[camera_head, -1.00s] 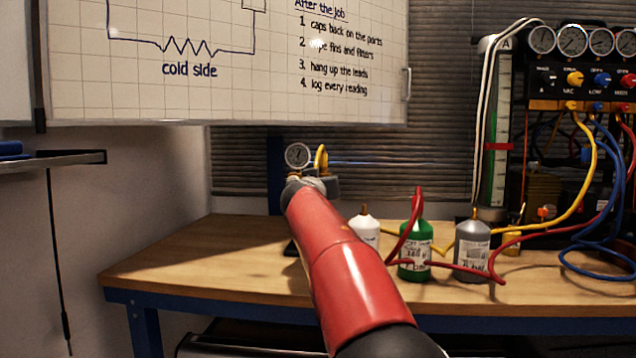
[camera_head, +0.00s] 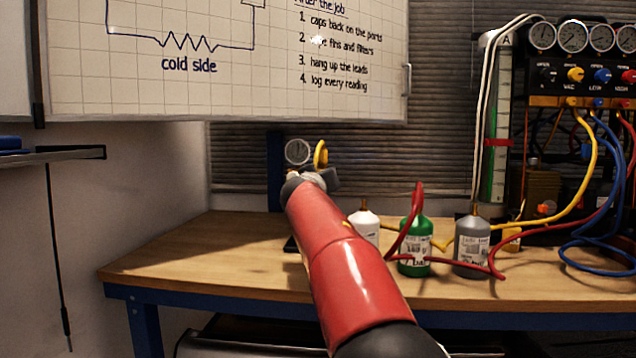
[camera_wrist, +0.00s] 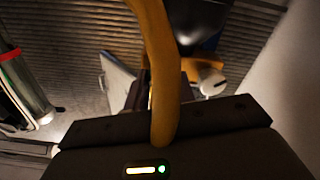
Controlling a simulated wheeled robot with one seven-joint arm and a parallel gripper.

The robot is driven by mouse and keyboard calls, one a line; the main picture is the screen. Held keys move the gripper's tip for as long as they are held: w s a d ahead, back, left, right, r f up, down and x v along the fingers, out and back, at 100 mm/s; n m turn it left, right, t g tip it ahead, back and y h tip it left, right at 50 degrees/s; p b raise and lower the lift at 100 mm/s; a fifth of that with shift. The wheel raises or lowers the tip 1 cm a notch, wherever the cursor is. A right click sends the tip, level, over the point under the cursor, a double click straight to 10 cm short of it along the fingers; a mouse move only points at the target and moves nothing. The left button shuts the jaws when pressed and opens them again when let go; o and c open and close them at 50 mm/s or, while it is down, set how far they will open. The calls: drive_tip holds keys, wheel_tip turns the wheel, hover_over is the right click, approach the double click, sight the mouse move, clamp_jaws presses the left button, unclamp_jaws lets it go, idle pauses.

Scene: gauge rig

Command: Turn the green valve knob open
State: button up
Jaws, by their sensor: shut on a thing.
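In the wrist view the yellow hose (camera_wrist: 156,75) crosses close in front and covers much of the jaw area. No green knob surface shows in either view; it is most likely the thing in the jaws. A yellow fitting with a pale cap (camera_wrist: 210,82) lies just beyond.
A white bottle (camera_head: 365,225), a green bottle (camera_head: 415,246) and a grey bottle (camera_head: 472,246) stand right of my arm. Red, yellow and blue hoses run to a manifold panel (camera_head: 590,76) at the right. The left bench top (camera_head: 200,255) is clear.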

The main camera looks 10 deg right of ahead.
drive_tip(key=shift+n+p, duration=0.65)
drive_tip(key=shift+n, duration=7.25)
drive_tip(key=o, duration=1)
drive_tip(key=b+v, duration=0.3)
drive_tip(key=v, duration=0.4)
drive_tip(key=shift+s+a, duration=0.2)
drive_tip(key=shift+s, duration=0.15)
drive_tip(key=shift+d, duration=0.1)
